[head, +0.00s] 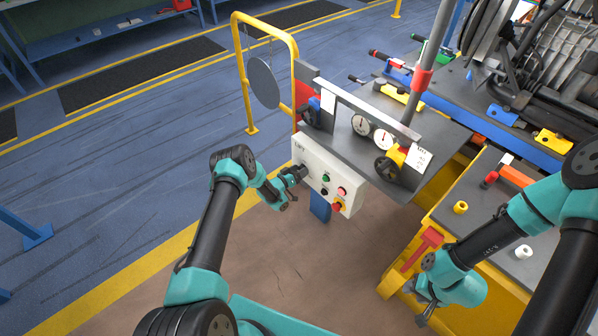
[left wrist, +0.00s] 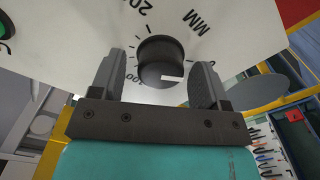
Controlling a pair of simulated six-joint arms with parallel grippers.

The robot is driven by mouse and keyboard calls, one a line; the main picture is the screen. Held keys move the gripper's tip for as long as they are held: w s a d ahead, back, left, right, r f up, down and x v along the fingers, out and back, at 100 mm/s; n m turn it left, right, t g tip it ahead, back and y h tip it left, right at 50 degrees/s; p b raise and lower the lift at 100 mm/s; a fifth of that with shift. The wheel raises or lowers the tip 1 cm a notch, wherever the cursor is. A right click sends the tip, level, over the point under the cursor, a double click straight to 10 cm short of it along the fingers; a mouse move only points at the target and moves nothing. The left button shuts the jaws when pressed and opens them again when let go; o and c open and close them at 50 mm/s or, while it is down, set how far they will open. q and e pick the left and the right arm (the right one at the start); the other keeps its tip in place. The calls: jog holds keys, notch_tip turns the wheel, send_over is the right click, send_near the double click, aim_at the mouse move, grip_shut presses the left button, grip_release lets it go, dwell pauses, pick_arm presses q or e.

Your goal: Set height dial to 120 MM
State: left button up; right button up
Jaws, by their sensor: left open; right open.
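The height dial (left wrist: 161,60) is a black round knob on a white panel with printed tick marks and "MM". Its white pointer line (left wrist: 173,78) points to the right in the left wrist view; I cannot read an exact value. My left gripper (left wrist: 160,85) is open, with one finger on each side of the knob and gaps visible. In the head view my left gripper (head: 297,174) is at the left end of the white control box (head: 325,165), mostly hiding the dial. My right gripper (head: 426,304) is open and empty, low beside the yellow cart.
The box also carries green, black, red and yellow buttons (head: 340,191). Gauges (head: 361,125) and a black handwheel (head: 386,167) sit behind it. A yellow post frame (head: 241,75) stands to the left. The yellow cart (head: 395,276) is on the right. The floor at left is clear.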

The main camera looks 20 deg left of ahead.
pick_arm(q)
jog(key=c, duration=0.9)
jog(key=shift+m, duration=0.5)
jog(key=m, duration=2.7)
jog(key=shift+s+d+f+m, duration=0.15)
jog(key=shift+d+f+m, duration=0.05)
jog(key=shift+m, duration=0.1)
